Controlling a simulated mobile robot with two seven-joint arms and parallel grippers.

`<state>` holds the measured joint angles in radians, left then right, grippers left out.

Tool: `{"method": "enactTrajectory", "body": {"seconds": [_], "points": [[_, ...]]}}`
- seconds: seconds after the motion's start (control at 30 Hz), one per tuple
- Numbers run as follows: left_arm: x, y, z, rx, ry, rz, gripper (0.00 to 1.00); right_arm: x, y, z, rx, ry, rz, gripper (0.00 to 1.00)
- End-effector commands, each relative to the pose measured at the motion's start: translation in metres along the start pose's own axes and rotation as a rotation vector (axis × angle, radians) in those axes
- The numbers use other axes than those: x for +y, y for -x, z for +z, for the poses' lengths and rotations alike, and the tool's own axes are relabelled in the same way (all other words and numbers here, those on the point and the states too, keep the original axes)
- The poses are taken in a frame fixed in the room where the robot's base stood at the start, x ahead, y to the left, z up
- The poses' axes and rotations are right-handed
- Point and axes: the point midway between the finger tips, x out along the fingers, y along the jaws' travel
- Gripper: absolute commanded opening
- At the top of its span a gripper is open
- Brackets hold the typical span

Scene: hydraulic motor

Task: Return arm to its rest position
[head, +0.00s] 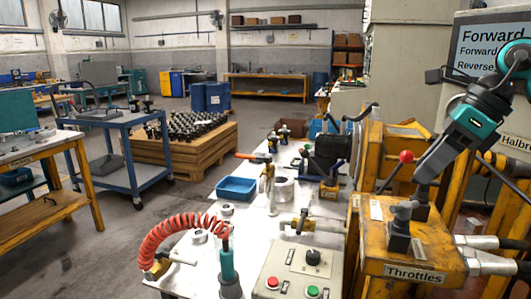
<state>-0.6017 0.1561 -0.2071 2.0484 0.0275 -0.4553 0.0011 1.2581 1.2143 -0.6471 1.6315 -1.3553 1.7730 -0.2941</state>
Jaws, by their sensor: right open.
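My right arm comes in from the upper right in the head view, with teal and grey links. My right gripper (421,181) points down and left, open, just above the dark throttle levers. One throttle lever (400,228) stands on the front of the yellow throttle box (385,266). A second lever (420,203) stands close behind it, directly under my fingertips. Whether the fingers touch this lever cannot be told. A label reading "Throttles" is on the box's front. My left gripper is not in view.
A red-knobbed lever (406,157) rises close to the left of my right gripper. A control box (310,272) with red and green buttons stands at the front. The white workbench (255,235) holds a blue tray (236,188) and a coiled red hose (170,228).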

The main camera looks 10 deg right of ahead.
Motion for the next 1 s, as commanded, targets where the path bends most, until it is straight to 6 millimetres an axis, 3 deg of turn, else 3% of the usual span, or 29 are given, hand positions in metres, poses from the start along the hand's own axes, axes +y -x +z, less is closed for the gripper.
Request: {"method": "enactTrajectory", "body": {"seconds": [0.1,0.3,0.43,0.6,0.73,0.83,1.0], "points": [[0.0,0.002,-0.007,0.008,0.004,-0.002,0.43,0.025,-0.044,0.03,-0.094,0.006,0.155,0.54],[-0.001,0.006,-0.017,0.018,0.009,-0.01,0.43,0.086,-0.112,0.078,-0.318,-0.098,0.496,0.54],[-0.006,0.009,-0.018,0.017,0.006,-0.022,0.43,0.125,-0.141,0.104,-0.486,-0.283,0.743,0.54],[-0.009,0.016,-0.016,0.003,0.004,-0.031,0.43,0.149,-0.165,0.123,-0.686,-0.655,1.024,0.54],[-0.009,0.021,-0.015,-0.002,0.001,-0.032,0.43,0.146,-0.185,0.121,-0.81,-1.025,1.183,0.54],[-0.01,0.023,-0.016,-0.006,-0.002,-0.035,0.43,0.137,-0.206,0.106,-0.884,-1.353,1.264,0.54],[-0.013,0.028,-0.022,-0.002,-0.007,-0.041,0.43,0.121,-0.259,0.049,-0.957,-1.974,1.286,0.54]]}}
